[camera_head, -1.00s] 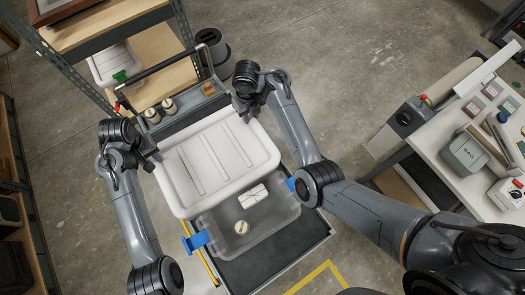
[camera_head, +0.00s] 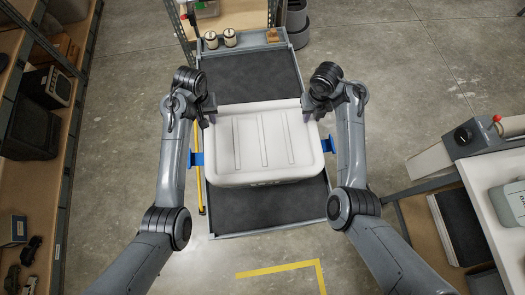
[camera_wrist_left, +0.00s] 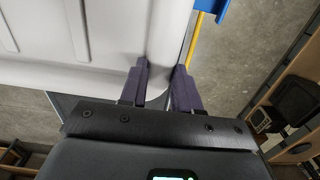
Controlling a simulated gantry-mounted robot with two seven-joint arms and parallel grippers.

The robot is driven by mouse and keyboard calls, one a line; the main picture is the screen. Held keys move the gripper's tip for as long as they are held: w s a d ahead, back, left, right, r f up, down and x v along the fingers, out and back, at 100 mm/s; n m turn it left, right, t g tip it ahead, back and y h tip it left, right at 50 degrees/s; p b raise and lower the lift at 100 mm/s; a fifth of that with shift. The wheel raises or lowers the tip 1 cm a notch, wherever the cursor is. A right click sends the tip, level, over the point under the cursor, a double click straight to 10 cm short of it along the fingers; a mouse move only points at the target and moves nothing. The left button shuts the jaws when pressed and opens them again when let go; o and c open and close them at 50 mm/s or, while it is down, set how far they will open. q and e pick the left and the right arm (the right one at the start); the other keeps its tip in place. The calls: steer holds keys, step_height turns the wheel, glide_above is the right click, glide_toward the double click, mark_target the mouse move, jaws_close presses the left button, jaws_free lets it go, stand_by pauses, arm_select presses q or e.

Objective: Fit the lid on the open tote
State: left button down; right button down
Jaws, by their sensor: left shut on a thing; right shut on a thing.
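The white ribbed lid (camera_head: 262,150) lies over the tote on the cart and hides the tote's body and contents from above. The tote's blue clips show beside it, one at the left (camera_head: 195,158) and one at the right (camera_head: 329,145). My left gripper (camera_head: 211,121) is shut on the lid's far left corner. In the left wrist view its dark finger pads (camera_wrist_left: 160,85) stand either side of the lid's rim (camera_wrist_left: 175,40). My right gripper (camera_head: 308,116) is shut on the lid's far right corner. Whether the lid touches the tote's rim all round cannot be told.
The cart's dark deck (camera_head: 250,75) is bare behind the lid and in front of it. Two small jars (camera_head: 219,39) and a brown block (camera_head: 272,35) stand on the cart's far ledge. A shelf stands at left, a white worktable (camera_head: 500,190) at right.

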arm_select(q)
steer(key=shift+f, duration=0.35)
arm_select(e)
steer(key=shift+f, duration=0.35)
